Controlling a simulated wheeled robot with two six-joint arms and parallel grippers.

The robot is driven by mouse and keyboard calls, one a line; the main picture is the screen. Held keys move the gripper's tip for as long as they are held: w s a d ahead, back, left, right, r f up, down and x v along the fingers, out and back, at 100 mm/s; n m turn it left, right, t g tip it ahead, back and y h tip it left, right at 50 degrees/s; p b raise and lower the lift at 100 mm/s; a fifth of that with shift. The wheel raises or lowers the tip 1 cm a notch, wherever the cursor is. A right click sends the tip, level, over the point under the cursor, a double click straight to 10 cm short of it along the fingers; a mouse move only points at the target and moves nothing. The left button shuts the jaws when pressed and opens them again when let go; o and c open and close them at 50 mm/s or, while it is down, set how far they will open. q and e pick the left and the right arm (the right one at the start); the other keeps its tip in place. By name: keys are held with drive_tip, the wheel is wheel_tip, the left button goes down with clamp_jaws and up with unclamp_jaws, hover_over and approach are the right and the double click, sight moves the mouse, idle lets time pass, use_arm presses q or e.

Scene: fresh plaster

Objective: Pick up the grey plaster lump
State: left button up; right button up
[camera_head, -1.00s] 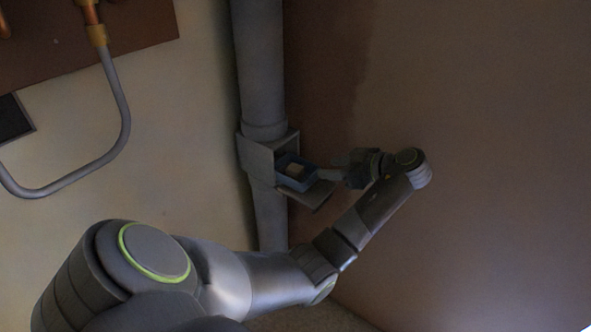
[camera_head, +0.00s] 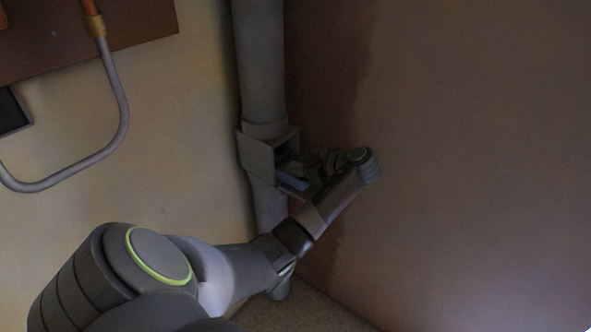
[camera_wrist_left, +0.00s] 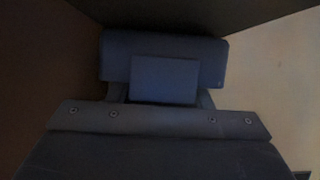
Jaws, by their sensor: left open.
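The grey plaster lump cannot be made out in the head view now; my left gripper and the box around it cover that spot. A blue tray (camera_head: 293,183) shows in part inside a grey open box (camera_head: 259,158) fixed on the pipe. My left gripper (camera_head: 300,164) is open at the mouth of this box, over the tray, with its fingertips hard to make out. The left wrist view is very dark, with blocky bluish shapes in the middle; I cannot tell the lump there. My right gripper is not in view.
A thick grey vertical pipe (camera_head: 259,70) stands in the corner. A brown wall (camera_head: 470,160) lies close to the right of my arm. On the cream wall at left are a bent grey pipe (camera_head: 124,110) and a brown board (camera_head: 60,40).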

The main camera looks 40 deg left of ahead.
use_arm(q)
drive_tip(key=shift+c, duration=0.3)
drive_tip(key=c, duration=0.7)
